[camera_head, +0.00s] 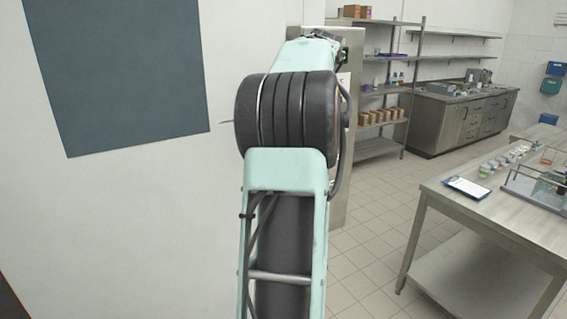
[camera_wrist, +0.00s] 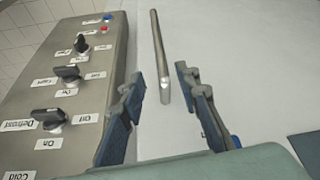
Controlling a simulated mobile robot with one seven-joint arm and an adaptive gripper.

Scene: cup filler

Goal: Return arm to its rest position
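My gripper (camera_wrist: 162,105) shows in the wrist view with its two blue-padded fingers spread apart. It is open and nothing is held between the fingers. A metal bar handle (camera_wrist: 158,55) on a pale panel (camera_wrist: 230,50) lies ahead of the gap between the fingers, and I cannot tell how far off it is. In the head view my mint-green arm (camera_head: 288,172) rises through the middle of the picture, and it hides my gripper there.
A control panel with black knobs (camera_wrist: 68,72) and labels stands left of my gripper. In the head view a steel table (camera_head: 450,205) with a clipboard (camera_head: 467,187) stands at right. Shelves (camera_head: 385,58) and a counter (camera_head: 455,120) are behind. Tiled floor (camera_head: 375,235) is clear between.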

